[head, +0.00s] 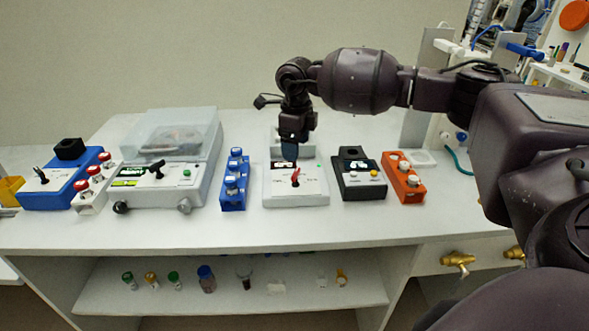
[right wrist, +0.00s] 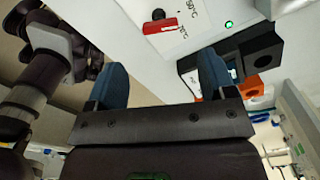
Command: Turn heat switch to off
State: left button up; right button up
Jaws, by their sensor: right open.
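The switch looks like the red lever (head: 296,177) on the sloped front of a white device (head: 312,192) in the middle of the table. In the right wrist view the red lever (right wrist: 163,25) lies beside printed temperature marks, with a lit green lamp (right wrist: 229,23) nearby. My right gripper (head: 289,152) points down just above and behind the lever in the head view. Its two blue fingers are spread with nothing between them, and they look apart from the lever in the wrist view (right wrist: 163,80). My left gripper does not show.
A black box device (head: 358,180) and an orange switch box (head: 405,187) stand to the right. A blue button box (head: 234,190) and a clear-lidded machine (head: 190,185) stand to the left. The table's front strip is clear. Small items line the shelf (head: 230,300) below.

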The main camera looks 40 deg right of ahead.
aim_at(296, 172)
notch_tip(296, 172, down, 8)
jog(key=shift+r, duration=0.1)
dwell(0.4)
jog(key=c, duration=0.9)
jog(key=shift+c, duration=0.2)
